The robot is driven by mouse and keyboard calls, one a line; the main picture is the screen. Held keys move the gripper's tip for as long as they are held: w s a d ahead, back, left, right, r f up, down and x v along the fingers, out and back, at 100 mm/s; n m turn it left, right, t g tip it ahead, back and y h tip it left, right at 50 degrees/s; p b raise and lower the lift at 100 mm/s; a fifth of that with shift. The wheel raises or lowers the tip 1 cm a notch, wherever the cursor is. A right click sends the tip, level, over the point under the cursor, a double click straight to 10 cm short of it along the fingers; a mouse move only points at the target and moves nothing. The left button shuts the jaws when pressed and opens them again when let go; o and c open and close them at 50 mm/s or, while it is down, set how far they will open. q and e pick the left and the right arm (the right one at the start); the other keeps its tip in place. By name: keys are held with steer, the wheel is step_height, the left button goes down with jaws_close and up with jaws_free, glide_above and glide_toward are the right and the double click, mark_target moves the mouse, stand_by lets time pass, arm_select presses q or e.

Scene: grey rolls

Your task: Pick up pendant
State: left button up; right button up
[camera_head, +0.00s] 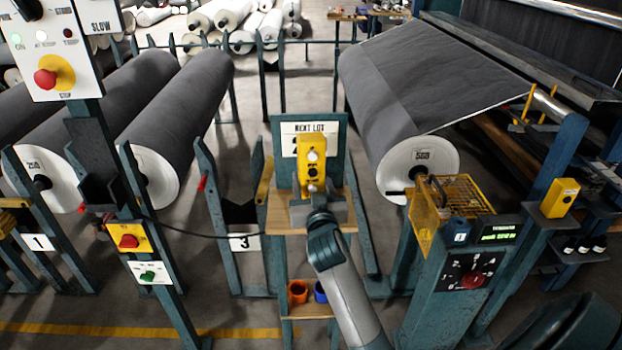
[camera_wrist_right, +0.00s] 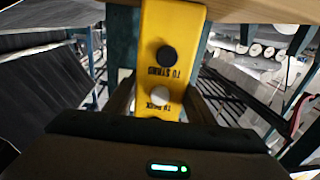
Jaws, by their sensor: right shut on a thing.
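The pendant (camera_head: 311,150) is a yellow box with several round buttons. It stands upright in front of the green stand with the "NEXT LOT" sign (camera_head: 289,140), over its wooden shelf (camera_head: 283,217). My right gripper (camera_head: 319,200) is shut on the pendant's lower part. In the right wrist view the pendant (camera_wrist_right: 173,35) shows black and white buttons between the two fingers (camera_wrist_right: 160,103). I cannot tell whether the pendant touches the shelf or the stand. My left gripper is not in view.
A black cable (camera_head: 192,236) runs from the left post toward the stand. Orange (camera_head: 298,291) and blue (camera_head: 320,291) cups sit on a lower shelf. A large grey roll (camera_head: 390,120) and a control console (camera_head: 470,265) are at the right; more rolls (camera_head: 180,120) lie left.

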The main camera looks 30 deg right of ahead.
mark_target(315, 171)
steer(key=shift+r, duration=0.2)
steer(key=shift+r, duration=0.5)
steer(key=r, duration=0.3)
steer(key=shift+s+d+r+b, duration=0.15)
steer(key=shift+s+d+b, duration=0.05)
steer(key=shift+s+b, duration=0.1)
arm_select(q)
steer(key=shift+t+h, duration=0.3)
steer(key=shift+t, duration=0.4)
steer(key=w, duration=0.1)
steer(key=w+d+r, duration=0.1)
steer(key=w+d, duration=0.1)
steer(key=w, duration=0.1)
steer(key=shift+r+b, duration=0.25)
steer(key=shift+b, duration=0.05)
arm_select(e)
steer(key=s+d+r, duration=0.5)
steer(key=s+r, duration=0.1)
steer(key=s, duration=0.3)
steer(key=shift+s+r, duration=0.25)
steer(key=shift+s, duration=0.15)
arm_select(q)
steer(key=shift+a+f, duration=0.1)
